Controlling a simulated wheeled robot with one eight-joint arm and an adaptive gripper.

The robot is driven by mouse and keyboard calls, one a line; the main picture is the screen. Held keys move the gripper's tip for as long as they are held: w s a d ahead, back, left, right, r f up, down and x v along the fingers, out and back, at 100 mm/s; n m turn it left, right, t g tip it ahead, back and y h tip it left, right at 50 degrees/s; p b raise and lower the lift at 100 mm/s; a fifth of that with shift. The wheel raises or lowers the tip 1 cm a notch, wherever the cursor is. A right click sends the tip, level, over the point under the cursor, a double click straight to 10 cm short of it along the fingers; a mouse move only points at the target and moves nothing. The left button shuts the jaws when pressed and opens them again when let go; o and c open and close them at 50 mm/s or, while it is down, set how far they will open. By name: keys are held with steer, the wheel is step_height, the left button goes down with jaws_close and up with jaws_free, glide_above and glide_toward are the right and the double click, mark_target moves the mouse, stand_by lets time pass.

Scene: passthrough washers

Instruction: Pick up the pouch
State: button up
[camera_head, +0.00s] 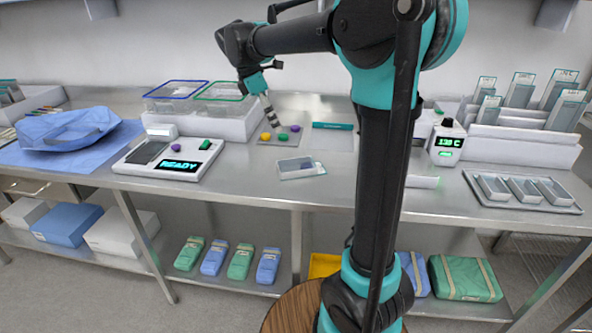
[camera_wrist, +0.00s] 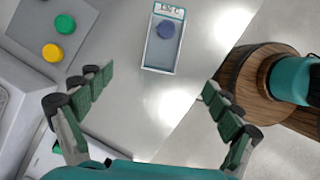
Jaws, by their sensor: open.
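The pouch is a flat, clear, rectangular packet (camera_head: 301,169) with a teal-edged label strip. It lies on the steel bench near its front edge, left of my arm in the head view. In the wrist view the pouch (camera_wrist: 158,58) is at the top centre, with a round blue-purple piece (camera_wrist: 166,29) showing within it. My gripper (camera_head: 270,116) points down over the bench, behind and left of the pouch in the head view. Its two fingers are spread wide in the wrist view (camera_wrist: 158,88), with only bare bench between the tips. The pouch is beyond the tips, not touched.
A mat with coloured buttons (camera_head: 284,139) is behind the pouch. A scale reading READY (camera_head: 178,166) stands to the left. Clear bins (camera_head: 220,120) are behind. A tray of clear boxes (camera_head: 525,204) and a rack of upright packets are at the right. Bench around the pouch is clear.

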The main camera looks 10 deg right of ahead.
glide_toward(298, 164)
steer(key=f, duration=0.3)
steer(key=shift+w+d+f, duration=0.15)
steer(key=shift+w+d, duration=0.1)
steer(key=shift+w, duration=0.15)
steer(key=x, duration=0.4)
steer(key=shift+s+d, duration=0.35)
steer(key=shift+d+f, duration=0.2)
steer(key=shift+f, duration=0.45)
steer(key=shift+c, duration=0.3)
steer(key=c, duration=1.2)
steer(key=shift+r, duration=0.1)
steer(key=shift+c, duration=0.2)
